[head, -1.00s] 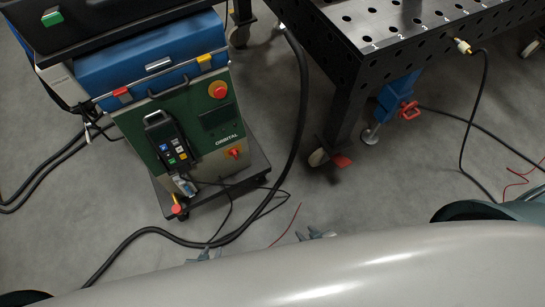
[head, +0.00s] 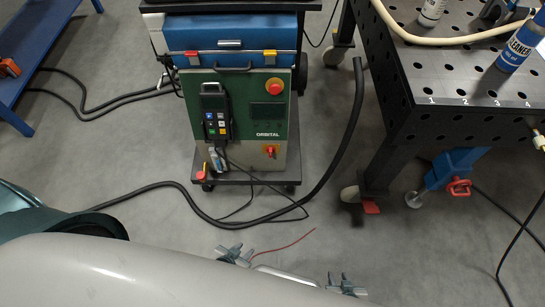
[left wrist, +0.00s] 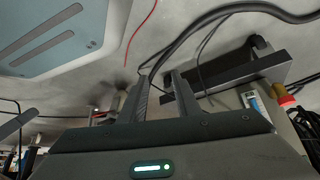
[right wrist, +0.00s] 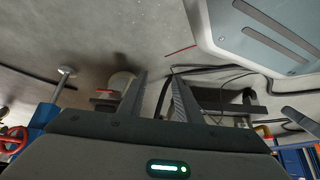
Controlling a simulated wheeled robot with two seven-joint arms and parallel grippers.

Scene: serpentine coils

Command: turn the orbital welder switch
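The orbital welder (head: 242,137) is a cart with a green front panel marked ORBITAL, standing ahead of me. A black handheld pendant (head: 215,115) hangs on the panel's left side. My left gripper (head: 235,255) and right gripper (head: 345,286) are low in the head view, in front of the cart and apart from it. Finger gaps show in the left wrist view (left wrist: 160,95) and right wrist view (right wrist: 158,95); both grippers are open and empty.
A black perforated table (head: 450,103) stands to the right with a blue cleaner can (head: 520,48) on it. A blue bench (head: 45,60) is at the far left. A thick black hose (head: 330,165) and a thin red wire (head: 290,243) lie on the floor before the cart.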

